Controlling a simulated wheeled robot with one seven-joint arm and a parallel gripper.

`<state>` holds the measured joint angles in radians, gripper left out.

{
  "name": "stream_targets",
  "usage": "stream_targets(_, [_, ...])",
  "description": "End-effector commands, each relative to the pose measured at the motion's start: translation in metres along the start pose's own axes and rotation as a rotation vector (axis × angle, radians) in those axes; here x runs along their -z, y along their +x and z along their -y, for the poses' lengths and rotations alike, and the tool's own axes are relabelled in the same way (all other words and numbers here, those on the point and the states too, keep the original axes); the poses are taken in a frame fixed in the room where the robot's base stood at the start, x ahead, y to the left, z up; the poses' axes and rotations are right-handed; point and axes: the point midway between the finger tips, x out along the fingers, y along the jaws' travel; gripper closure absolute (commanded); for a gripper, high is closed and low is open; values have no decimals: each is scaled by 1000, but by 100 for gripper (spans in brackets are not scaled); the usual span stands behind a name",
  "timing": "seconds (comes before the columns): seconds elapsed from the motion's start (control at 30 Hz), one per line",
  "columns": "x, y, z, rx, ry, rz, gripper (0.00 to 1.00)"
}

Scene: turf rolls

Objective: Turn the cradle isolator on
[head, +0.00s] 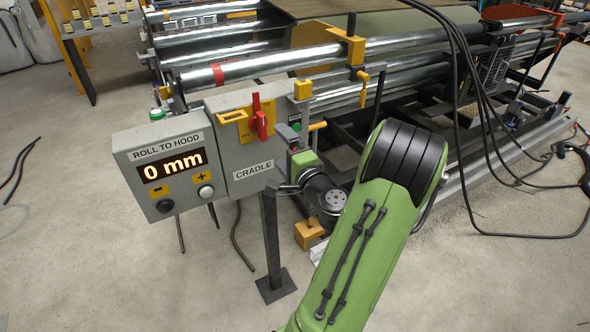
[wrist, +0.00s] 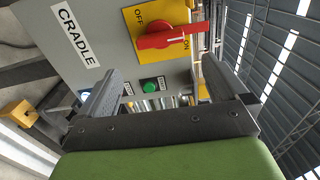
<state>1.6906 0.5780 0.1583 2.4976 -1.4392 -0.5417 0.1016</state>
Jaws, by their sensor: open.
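The cradle isolator is a red rotary handle (head: 262,116) on a yellow plate (head: 233,127), on the front of the grey box labelled CRADLE (head: 228,157). The handle stands roughly upright in the head view. In the wrist view the red handle (wrist: 170,38) lies crosswise over the yellow plate, with OFF and ON lettering beside it; I cannot tell which it points at.
A ROLL TO HOOD panel (head: 168,165) reading 0 mm adjoins the box on the left. A green button (wrist: 152,84) shows between my fingers in the wrist view. Metal rollers (head: 270,62) and a frame stand behind. The floor in front is mostly clear.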

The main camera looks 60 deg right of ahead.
Motion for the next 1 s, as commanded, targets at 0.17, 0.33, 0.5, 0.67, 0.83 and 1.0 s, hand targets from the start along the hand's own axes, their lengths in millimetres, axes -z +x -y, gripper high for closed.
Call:
stream_targets(0.17, [0,-26,-7,4,-14,1,0])
stream_targets(0.33, [1,-45,-6,4,-8,-5,0])
stream_targets(0.5, [1,-64,-3,3,-3,-4,0])
stream_targets(0.67, [0,-67,0,0,0,0,0])
stream_targets(0.83, [0,-67,0,0,1,0,0])
stream_targets(1.0, [0,-66,0,0,1,0,0])
